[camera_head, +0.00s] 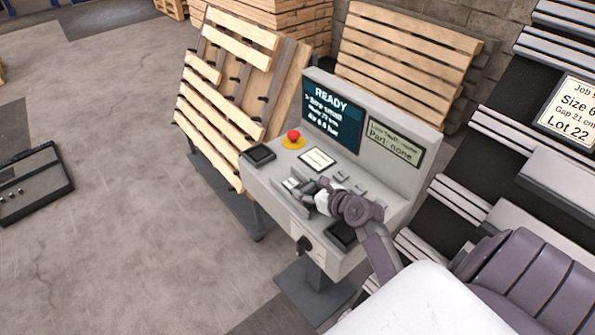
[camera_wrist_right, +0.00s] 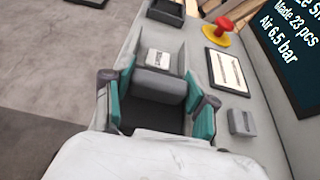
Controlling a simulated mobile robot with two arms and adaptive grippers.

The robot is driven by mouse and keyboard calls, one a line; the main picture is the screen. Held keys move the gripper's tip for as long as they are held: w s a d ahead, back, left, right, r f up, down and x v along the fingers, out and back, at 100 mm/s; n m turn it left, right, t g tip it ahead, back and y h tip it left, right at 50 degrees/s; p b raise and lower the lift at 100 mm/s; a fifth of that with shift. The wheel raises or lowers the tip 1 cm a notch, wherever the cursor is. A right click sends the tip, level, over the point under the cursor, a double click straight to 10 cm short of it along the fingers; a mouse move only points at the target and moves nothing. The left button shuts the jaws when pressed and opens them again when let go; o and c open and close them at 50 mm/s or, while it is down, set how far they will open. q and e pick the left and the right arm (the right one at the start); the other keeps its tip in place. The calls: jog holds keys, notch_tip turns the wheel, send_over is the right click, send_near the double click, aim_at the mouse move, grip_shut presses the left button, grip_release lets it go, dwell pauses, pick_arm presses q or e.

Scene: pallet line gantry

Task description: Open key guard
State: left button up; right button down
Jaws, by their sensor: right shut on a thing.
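The control console (camera_head: 268,190) stands in the middle of the head view. On its sloped panel is a small grey guard with a white label; it shows in the wrist view (camera_wrist_right: 160,85). My right gripper (camera_head: 311,192) reaches the panel from the lower right. In the wrist view its teal-padded fingers (camera_wrist_right: 158,98) stand on both sides of the guard, shut on it. A dark recess shows below the guard, between the fingers. The guard appears partly raised, but its exact angle is hard to tell. My left gripper is not in view.
A red stop button (camera_head: 293,139) on a yellow base and a printed card (camera_head: 318,159) sit beside the guard. A screen (camera_head: 332,115) reading READY stands behind. Slatted pallets (camera_head: 225,80) lean behind the console. The floor at left is mostly clear.

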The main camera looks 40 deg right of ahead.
jog(key=shift+c, duration=1.6)
grip_release()
jog(key=shift+s, duration=0.1)
notch_tip(320, 180, up, 5)
send_over(335, 221)
jog(key=shift+f, duration=0.2)
